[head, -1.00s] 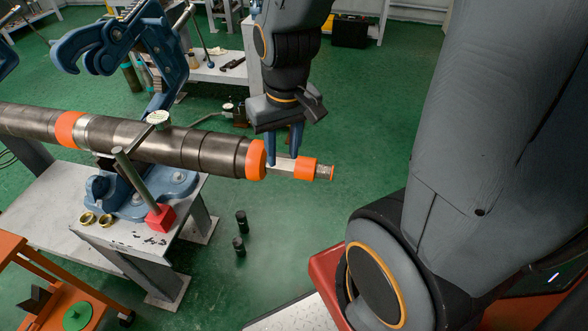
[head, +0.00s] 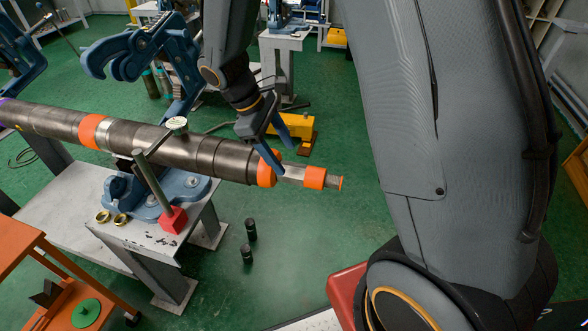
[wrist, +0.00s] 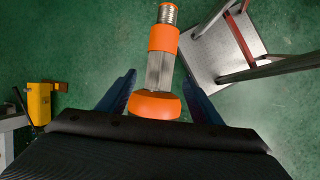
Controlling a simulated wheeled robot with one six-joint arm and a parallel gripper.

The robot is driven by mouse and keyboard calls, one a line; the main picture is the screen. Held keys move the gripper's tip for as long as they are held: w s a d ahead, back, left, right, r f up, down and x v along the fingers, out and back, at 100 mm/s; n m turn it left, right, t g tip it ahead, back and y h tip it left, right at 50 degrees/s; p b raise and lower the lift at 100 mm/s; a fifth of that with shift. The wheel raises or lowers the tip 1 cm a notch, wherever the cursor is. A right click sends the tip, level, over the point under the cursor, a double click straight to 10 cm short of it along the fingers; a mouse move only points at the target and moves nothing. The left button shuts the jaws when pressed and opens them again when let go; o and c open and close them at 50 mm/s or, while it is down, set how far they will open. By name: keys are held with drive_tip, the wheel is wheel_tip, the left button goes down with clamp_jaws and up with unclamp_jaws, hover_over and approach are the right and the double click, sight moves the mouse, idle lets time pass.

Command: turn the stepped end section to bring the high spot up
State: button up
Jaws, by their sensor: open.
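A long dark metal pipe (head: 180,146) lies across a blue pipe vise (head: 185,185) on a steel stand. Its stepped end section at the right has an orange collar (head: 266,169), a bare bright metal part (head: 292,173), an orange band (head: 315,177) and a narrow tip. In the wrist view the bare metal part (wrist: 159,70) lies between my spread fingers. My gripper (head: 282,155) is open at the orange collar, with a finger to either side and a visible gap in the wrist view (wrist: 160,90). A dial gauge (head: 177,124) on a post with a red base (head: 173,219) stands against the pipe.
Two brass rings (head: 111,217) lie on the stand. An orange cart (head: 25,255) is at lower left.

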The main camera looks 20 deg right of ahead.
sight(291, 168)
drive_tip(key=p+x, duration=0.1)
drive_tip(key=x, duration=0.6)
drive_tip(key=shift+d+f, duration=0.1)
drive_tip(key=shift+f, duration=0.05)
drive_tip(key=shift+c, duration=0.4)
drive_tip(key=c, duration=1)
drive_tip(key=shift+f+t+h+b, duration=0.1)
drive_tip(key=shift+t+h+b, duration=0.25)
drive_tip(key=shift+b, duration=0.55)
drive_tip(key=shift+s+t, duration=0.1)
drive_tip(key=shift+t, duration=0.15)
drive_tip(key=o, duration=1.1)
